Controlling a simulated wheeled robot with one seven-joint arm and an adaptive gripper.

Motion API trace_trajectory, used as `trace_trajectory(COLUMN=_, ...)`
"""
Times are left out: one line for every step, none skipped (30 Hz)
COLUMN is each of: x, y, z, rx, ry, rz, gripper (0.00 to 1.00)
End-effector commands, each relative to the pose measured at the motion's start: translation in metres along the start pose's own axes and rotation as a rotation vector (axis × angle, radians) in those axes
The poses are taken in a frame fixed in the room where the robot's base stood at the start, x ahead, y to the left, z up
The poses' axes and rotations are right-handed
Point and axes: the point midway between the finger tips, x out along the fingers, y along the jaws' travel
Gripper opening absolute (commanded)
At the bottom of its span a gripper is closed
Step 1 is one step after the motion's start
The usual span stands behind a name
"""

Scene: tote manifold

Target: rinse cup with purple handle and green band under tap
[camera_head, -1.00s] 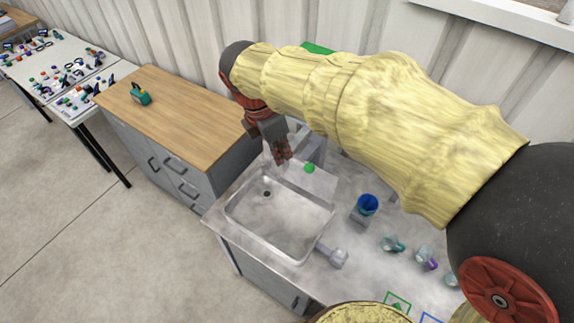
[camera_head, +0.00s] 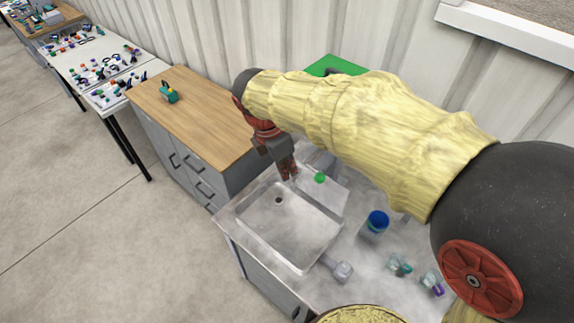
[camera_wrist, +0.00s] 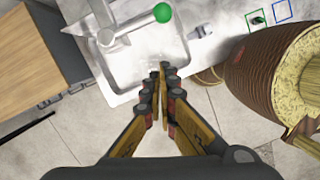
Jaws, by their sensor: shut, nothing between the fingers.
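A cup with a purple handle (camera_head: 433,282) lies on the worktop at the lower right of the head view; its band is too small to make out. A grey-teal cup (camera_head: 399,265) lies to its left. The sink (camera_head: 262,235) is a grey basin left of them. The tap (camera_wrist: 107,37) stands at the sink's edge in the wrist view; its green knob (camera_head: 320,177) shows in the head view. My gripper (camera_head: 289,174) points down near the sink's back edge. Its fingers (camera_wrist: 160,72) are closed together and hold nothing, apart from the cups.
A blue container (camera_head: 377,221) stands right of the sink. A grey fitting (camera_head: 341,271) lies at the sink's right front. A wooden-topped cabinet (camera_head: 195,115) adjoins on the left. Green (camera_wrist: 257,20) and blue (camera_wrist: 282,9) outlines mark the worktop.

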Motion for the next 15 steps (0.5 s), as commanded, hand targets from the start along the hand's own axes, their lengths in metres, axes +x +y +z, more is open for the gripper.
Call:
trace_trajectory(x=0.01, y=-0.001, z=0.0, rx=0.0, ry=0.0, rz=-0.004, gripper=0.0)
trace_trajectory(x=0.016, y=-0.001, z=0.0, rx=0.0, ry=0.0, rz=-0.005, gripper=0.0)
trace_trajectory(x=0.024, y=-0.001, z=0.0, rx=0.0, ry=0.0, rz=-0.004, gripper=0.0)
trace_trajectory(x=0.03, y=-0.001, z=0.0, rx=0.0, ry=0.0, rz=-0.004, gripper=0.0)
trace_trajectory(x=0.036, y=-0.001, z=0.0, rx=0.0, ry=0.0, rz=-0.003, gripper=0.0)
trace_trajectory(x=0.044, y=-0.001, z=0.0, rx=0.0, ry=0.0, rz=-0.005, gripper=0.0)
trace_trajectory(x=0.05, y=-0.001, z=0.0, rx=0.0, ry=0.0, rz=-0.004, gripper=0.0)
trace_trajectory(x=0.055, y=-0.001, z=0.001, rx=0.0, ry=-0.001, rz=-0.004, gripper=0.0)
trace_trajectory(x=0.063, y=-0.001, z=0.001, rx=0.0, ry=-0.001, rz=-0.004, gripper=0.0)
trace_trajectory(x=0.068, y=-0.001, z=0.0, rx=-0.001, ry=-0.001, rz=-0.004, gripper=0.0)
trace_trajectory(x=0.068, y=0.0, z=0.006, rx=0.003, ry=-0.001, rz=-0.001, gripper=0.0)
trace_trajectory(x=0.069, y=0.0, z=0.013, rx=0.003, ry=0.0, rz=0.0, gripper=0.0)
trace_trajectory(x=0.071, y=0.0, z=0.017, rx=0.003, ry=0.0, rz=0.0, gripper=0.0)
trace_trajectory(x=0.072, y=0.0, z=0.021, rx=0.003, ry=0.0, rz=0.0, gripper=0.0)
trace_trajectory(x=0.074, y=0.0, z=0.025, rx=0.003, ry=0.0, rz=-0.001, gripper=0.0)
